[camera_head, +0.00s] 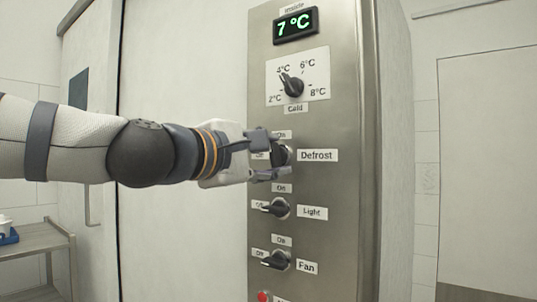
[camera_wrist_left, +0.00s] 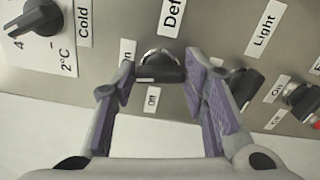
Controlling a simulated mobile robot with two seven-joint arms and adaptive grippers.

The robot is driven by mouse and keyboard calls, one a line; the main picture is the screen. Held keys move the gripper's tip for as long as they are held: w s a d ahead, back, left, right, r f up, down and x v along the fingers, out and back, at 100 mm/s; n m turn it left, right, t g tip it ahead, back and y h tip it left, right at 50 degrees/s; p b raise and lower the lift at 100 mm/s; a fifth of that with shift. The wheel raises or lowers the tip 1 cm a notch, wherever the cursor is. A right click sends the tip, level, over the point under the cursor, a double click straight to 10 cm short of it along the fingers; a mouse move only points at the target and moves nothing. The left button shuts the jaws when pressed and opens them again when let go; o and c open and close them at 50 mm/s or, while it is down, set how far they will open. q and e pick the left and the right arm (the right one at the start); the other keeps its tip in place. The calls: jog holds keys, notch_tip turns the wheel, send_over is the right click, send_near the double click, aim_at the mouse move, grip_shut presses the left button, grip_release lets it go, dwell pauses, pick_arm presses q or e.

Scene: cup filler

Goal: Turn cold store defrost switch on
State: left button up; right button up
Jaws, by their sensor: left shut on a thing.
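The defrost switch is a black knob (camera_head: 281,153) on the steel panel, beside the "Defrost" label (camera_head: 317,155). My left gripper (camera_head: 270,155) is at this knob, with its fingers above and below it, and partly hides it. In the left wrist view the knob (camera_wrist_left: 160,72) sits between the purple-padded fingers (camera_wrist_left: 163,92), and my gripper is shut on it. The knob's bar lies along the panel's up-down direction, with one end toward the "On" label (camera_wrist_left: 126,52). The "Off" label (camera_wrist_left: 152,99) is to its side. My right gripper is not in view.
Below are the Light knob (camera_head: 277,208) and the Fan knob (camera_head: 275,260), both pointing left toward Off. Above are the temperature dial (camera_head: 292,86) and a display (camera_head: 296,25) reading 7 °C. A metal cart (camera_head: 40,240) stands at lower left.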

pick_arm(q)
jog(key=shift+m, duration=1.1)
jog(key=o, duration=1.2)
jog(key=shift+c, duration=0.2)
jog(key=v, duration=1.2)
